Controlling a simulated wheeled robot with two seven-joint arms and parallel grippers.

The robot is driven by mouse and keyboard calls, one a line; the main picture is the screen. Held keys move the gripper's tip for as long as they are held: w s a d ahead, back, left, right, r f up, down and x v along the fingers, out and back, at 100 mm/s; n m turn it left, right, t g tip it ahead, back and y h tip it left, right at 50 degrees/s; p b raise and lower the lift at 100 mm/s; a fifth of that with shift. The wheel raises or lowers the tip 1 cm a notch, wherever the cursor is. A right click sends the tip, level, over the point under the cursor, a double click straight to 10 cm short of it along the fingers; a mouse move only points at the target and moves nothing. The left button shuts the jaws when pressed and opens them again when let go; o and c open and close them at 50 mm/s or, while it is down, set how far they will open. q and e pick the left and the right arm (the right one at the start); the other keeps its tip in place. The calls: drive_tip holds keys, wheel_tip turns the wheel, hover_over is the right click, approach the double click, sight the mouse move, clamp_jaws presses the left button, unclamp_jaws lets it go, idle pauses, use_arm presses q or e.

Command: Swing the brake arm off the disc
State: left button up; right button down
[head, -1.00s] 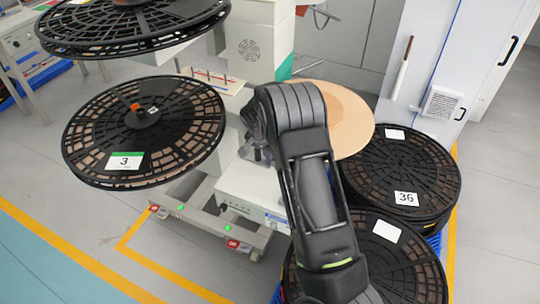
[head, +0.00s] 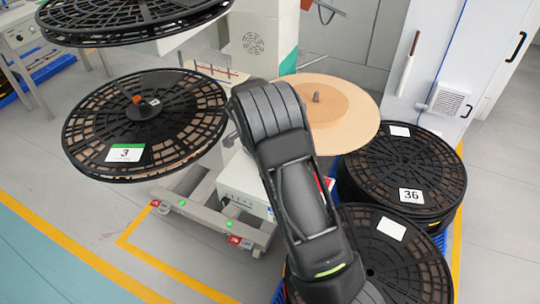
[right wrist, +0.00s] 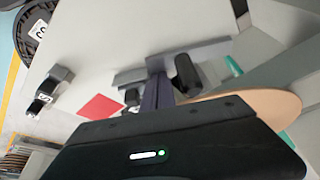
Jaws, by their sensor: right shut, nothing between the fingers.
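The tan disc (head: 363,130) stands out behind my right arm in the head view, with a smaller tan core and a grey spindle end. Its edge (right wrist: 270,103) shows at the right in the right wrist view. A grey bar (right wrist: 210,50) with a black cylindrical knob (right wrist: 187,74) lies near the disc; it looks like the brake arm, but I cannot tell whether it touches the disc. My right gripper (right wrist: 156,66) is shut and empty, its fingers close beside the knob. In the head view its fingers are mostly hidden by my arm. My left gripper is not in view.
A black reel marked 3 (head: 190,118) and another reel (head: 130,22) above it stand at left. Reels marked 36 (head: 375,165) and an unnumbered front one (head: 415,262) sit at right. A white cabinet (head: 440,60) stands behind. Floor at lower left is clear.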

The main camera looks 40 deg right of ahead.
sight(252, 171)
drive_tip(key=shift+s+a+m+g+b, duration=0.1)
drive_tip(key=shift+a+m+g+b, duration=0.25)
drive_tip(key=shift+a+m, duration=0.8)
drive_tip(key=shift+a+m+g, duration=0.45)
drive_tip(key=shift+a+m, duration=0.55)
drive_tip(key=shift+m, duration=0.45)
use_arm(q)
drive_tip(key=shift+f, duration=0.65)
use_arm(e)
drive_tip(key=shift+w+a, duration=0.3)
drive_tip(key=shift+a, duration=0.25)
drive_tip(key=shift+w+a, duration=0.1)
drive_tip(key=shift+a, duration=0.15)
